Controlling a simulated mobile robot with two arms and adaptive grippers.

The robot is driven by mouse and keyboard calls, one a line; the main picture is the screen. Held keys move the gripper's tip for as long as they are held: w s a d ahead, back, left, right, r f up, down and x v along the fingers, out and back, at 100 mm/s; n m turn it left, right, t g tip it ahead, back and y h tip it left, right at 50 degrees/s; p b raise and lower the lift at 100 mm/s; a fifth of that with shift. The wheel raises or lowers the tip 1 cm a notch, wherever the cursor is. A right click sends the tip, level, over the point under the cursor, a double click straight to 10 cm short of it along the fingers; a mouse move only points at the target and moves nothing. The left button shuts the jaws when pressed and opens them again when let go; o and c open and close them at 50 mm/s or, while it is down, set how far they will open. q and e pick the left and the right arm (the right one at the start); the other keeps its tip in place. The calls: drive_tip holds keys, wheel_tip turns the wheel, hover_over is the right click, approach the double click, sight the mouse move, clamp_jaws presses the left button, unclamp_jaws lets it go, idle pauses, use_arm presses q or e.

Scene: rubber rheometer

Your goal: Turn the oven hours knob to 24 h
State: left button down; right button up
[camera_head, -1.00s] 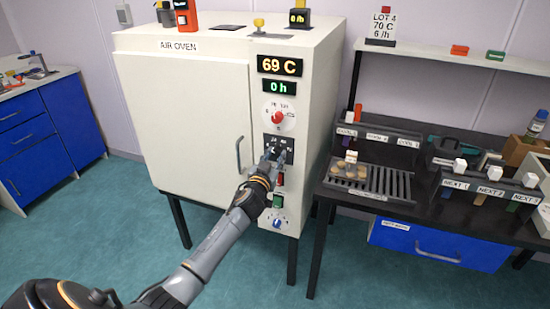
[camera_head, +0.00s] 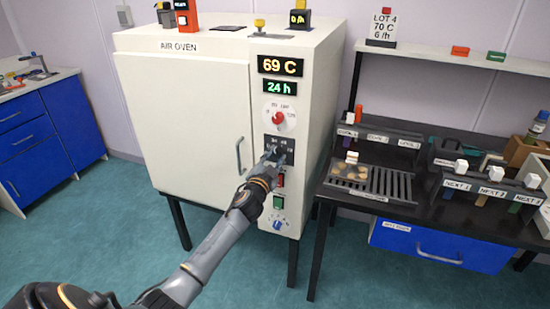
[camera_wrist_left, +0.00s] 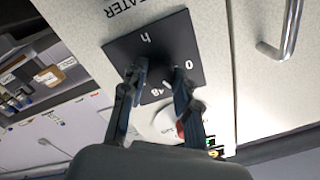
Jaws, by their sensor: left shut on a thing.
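The white air oven (camera_head: 185,120) stands at the middle left with its door shut. Its green display (camera_head: 280,87) reads 24 h, and the display above it (camera_head: 280,65) reads 69 C. The hours knob sits on a dark square plate (camera_head: 287,147) below the red temperature knob (camera_head: 278,118). My left gripper (camera_head: 273,158) is at this plate, shut on the hours knob, which its fingers mostly hide. In the left wrist view the fingers (camera_wrist_left: 158,85) straddle the middle of the dark plate (camera_wrist_left: 185,38), with the marks 0, 48 and h around them. My right gripper is not in view.
Below the gripper are a red switch (camera_head: 280,180), a green switch (camera_head: 278,202) and a blue knob (camera_head: 278,224). The oven door handle (camera_head: 239,154) is just left. A black bench (camera_head: 340,205) with racks stands close on the right.

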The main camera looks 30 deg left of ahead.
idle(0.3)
use_arm(q)
drive_tip(key=c, duration=1)
unclamp_jaws()
drive_tip(key=shift+s, duration=0.1)
drive_tip(key=v, duration=1.1)
drive_tip(key=shift+s+d, duration=0.15)
drive_tip(key=shift+s, duration=0.25)
